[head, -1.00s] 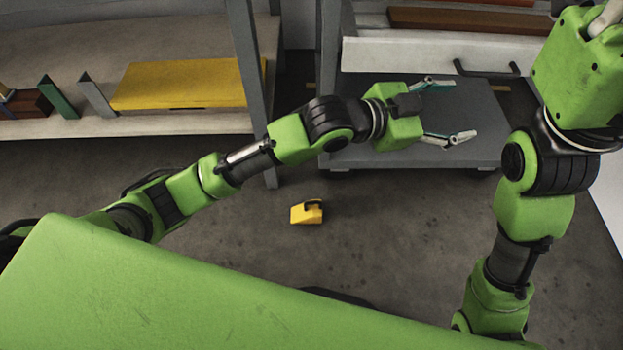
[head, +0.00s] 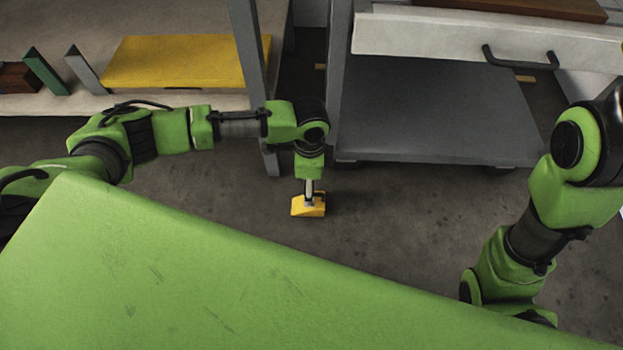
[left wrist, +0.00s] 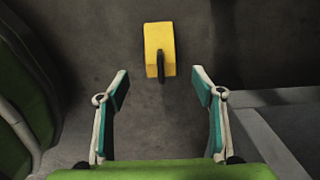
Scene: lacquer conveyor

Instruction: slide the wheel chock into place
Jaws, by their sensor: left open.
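The yellow wheel chock (head: 309,208) sits on the concrete floor, below the left arm's end in the head view. In the left wrist view the chock (left wrist: 153,45) lies beyond the fingertips, between their lines, with its dark handle toward me. My left gripper (left wrist: 158,80) is open and empty, its two teal-padded fingers spread on either side. In the head view my left gripper (head: 309,190) points down over the chock and its fingers are mostly hidden or too small to make out. My right arm is at the right, but its gripper is out of view.
A grey wheeled cart (head: 435,125) with a low shelf and a white drawer front (head: 440,38) with dark handle stands right of the chock. A shelf (head: 200,98) with a yellow board (head: 180,60) is at left, with a grey post. The floor around the chock is clear.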

